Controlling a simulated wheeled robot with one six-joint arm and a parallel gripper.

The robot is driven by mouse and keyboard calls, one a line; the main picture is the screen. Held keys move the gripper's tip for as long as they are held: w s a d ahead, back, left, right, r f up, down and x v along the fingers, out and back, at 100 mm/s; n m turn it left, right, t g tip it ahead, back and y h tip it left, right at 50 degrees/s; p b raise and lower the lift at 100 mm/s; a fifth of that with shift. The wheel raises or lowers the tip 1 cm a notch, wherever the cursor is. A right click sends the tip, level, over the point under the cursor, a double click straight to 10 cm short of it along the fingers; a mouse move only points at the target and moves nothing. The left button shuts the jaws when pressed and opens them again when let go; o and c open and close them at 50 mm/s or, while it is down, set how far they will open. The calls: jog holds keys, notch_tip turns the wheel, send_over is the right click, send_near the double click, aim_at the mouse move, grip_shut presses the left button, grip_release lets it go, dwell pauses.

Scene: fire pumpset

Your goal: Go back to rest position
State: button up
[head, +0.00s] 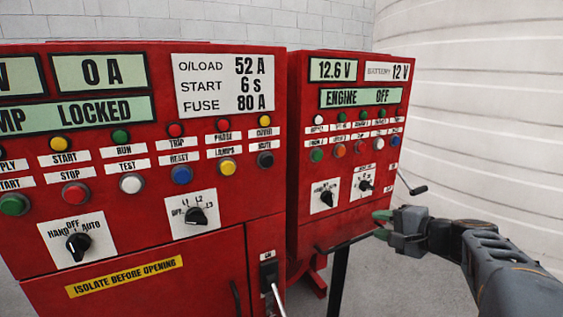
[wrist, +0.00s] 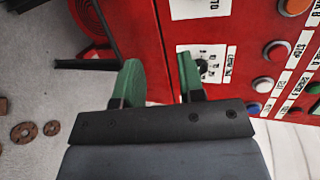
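My gripper (head: 382,224) is at the lower right of the head view, in front of the right red cabinet (head: 297,150) and near its lower right edge. In the wrist view, the two green fingers of my gripper (wrist: 160,80) stand apart with nothing between them. The red cabinet face (wrist: 150,50) shows behind and between the fingers. A rotary switch (wrist: 202,66) on a white plate lies just beyond the right finger. I cannot tell whether the fingers touch the cabinet.
The larger left cabinet (head: 235,215) has buttons, rotary switches and a lever handle (head: 276,298) sticking out at its lower right. A crank-like handle (head: 412,187) juts from the right cabinet's side. Rusty round flanges (wrist: 24,132) lie on the floor. Open space lies right, before the pale wall (head: 480,120).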

jog(key=s+a+r+n+g+h+p, duration=0.1)
jog(key=s+a+n+g+h+p, duration=0.2)
jog(key=s+a+n+g+p, duration=0.55)
jog(key=s+r+n+h+p, duration=0.1)
jog(key=s+n+h+p, duration=0.2)
jog(key=s+h+p, duration=0.2)
jog(key=shift+s+a+r+p, duration=0.4)
jog(key=shift+s+p, duration=0.4)
jog(key=shift+s, duration=0.35)
jog(key=shift+c, duration=0.3)
